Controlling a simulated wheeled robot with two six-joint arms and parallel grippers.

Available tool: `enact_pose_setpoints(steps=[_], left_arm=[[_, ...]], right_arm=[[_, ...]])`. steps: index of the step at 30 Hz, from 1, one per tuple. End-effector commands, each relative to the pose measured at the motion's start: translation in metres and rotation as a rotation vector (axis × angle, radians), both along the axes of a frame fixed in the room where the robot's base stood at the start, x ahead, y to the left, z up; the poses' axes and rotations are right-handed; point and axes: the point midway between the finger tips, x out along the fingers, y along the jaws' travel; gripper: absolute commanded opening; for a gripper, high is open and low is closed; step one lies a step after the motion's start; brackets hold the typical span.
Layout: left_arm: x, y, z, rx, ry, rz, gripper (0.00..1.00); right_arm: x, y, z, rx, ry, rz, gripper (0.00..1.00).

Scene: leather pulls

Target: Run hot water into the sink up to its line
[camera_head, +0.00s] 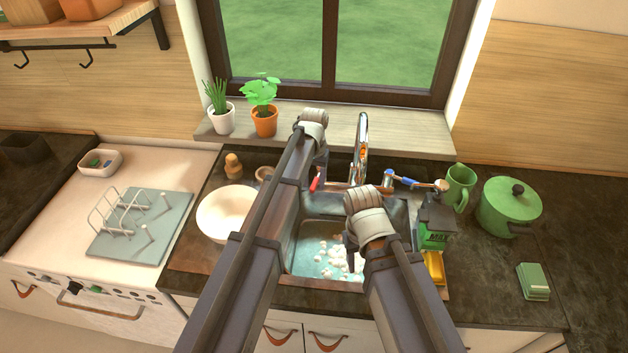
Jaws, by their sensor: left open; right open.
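The sink (303,262) is set in the dark counter below the window. Pale blue-green water with white foam clumps (335,249) shows in it; I cannot make out its line. The chrome faucet (361,140) rises behind the sink. A red-tipped tap handle (315,183) is left of the faucet and a blue-marked handle (403,180) is right of it. My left gripper (319,176) is open, close beside the red handle; I cannot tell whether they touch. My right gripper (352,250) is open over the sink. My arms hide much of the sink.
A white bowl (226,212) and a dish rack on a mat (140,226) stand left. A green mug (459,185), a green pot (508,205), a green box (434,234) and a sponge (533,281) are right. Potted plants (264,120) stand on the sill.

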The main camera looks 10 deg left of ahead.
Motion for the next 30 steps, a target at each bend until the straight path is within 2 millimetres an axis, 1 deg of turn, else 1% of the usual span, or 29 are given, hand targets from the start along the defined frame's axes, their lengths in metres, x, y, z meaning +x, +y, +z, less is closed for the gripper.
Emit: enact_pose_setpoints(steps=[5, 8, 15, 19, 23, 30], left_arm=[[0.0, 0.0, 0.012, 0.0, 0.0, 0.0, 0.51], [0.0, 0.0, 0.023, 0.0, 0.0, 0.0, 0.51], [0.0, 0.0, 0.055, 0.0, 0.0, 0.0, 0.51], [0.0, 0.0, 0.071, 0.0, 0.0, 0.0, 0.51], [0.0, 0.0, 0.077, 0.0, 0.0, 0.0, 0.51], [0.0, 0.0, 0.077, 0.0, 0.0, 0.0, 0.51]], right_arm=[[0.0, 0.0, 0.013, 0.0, 0.0, 0.0, 0.5], [0.0, 0.0, 0.023, 0.0, 0.0, 0.001, 0.5], [0.0, 0.0, 0.055, 0.0, 0.0, 0.001, 0.5], [0.0, 0.0, 0.07, 0.001, 0.0, -0.003, 0.5], [0.0, 0.0, 0.077, 0.001, 0.0, -0.005, 0.5], [0.0, 0.0, 0.077, 0.001, 0.0, -0.006, 0.5]])
